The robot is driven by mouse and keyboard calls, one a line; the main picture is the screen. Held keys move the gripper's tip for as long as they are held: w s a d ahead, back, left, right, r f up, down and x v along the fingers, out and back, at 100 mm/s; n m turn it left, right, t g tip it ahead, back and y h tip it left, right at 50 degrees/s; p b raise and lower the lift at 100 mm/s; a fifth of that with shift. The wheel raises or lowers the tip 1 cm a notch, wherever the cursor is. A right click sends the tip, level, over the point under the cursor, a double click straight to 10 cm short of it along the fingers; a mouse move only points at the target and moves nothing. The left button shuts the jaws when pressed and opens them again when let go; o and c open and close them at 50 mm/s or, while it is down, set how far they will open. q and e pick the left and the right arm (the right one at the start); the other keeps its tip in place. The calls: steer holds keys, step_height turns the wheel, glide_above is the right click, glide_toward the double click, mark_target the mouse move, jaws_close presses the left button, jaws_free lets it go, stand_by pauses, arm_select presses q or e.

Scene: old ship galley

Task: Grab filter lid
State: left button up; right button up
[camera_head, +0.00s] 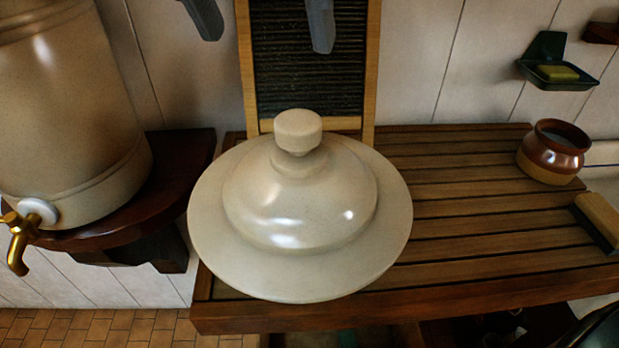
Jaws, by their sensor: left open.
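The filter lid (298,205) is a wide, cream-coloured stoneware disc with a domed middle and a faceted knob (298,131) on top. It lies knob up on the slatted wooden counter (470,210), near its left end. My left gripper (266,44) shows at the top edge as two grey fingers set wide apart. It is open and empty, above the knob in the picture and apart from the lid. My right gripper is not in view.
A big stoneware filter (70,110) with a brass tap (18,240) stands on a dark wooden shelf at left. A washboard (310,75) leans behind the lid. A brown pot (552,152), a brush (600,220) and a soap dish (556,66) are at right. The middle-right slats are clear.

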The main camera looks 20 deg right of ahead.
arm_select(q)
steer(key=p, duration=0.2)
glide_toward(293, 126)
steer(key=p+x, duration=0.1)
steer(key=x, duration=0.4)
steer(key=shift+f+p, duration=0.15)
steer(key=shift+p, duration=0.2)
steer(key=shift+w+d+f, duration=0.1)
steer(key=shift+d+f, duration=0.05)
steer(key=shift+f, duration=0.2)
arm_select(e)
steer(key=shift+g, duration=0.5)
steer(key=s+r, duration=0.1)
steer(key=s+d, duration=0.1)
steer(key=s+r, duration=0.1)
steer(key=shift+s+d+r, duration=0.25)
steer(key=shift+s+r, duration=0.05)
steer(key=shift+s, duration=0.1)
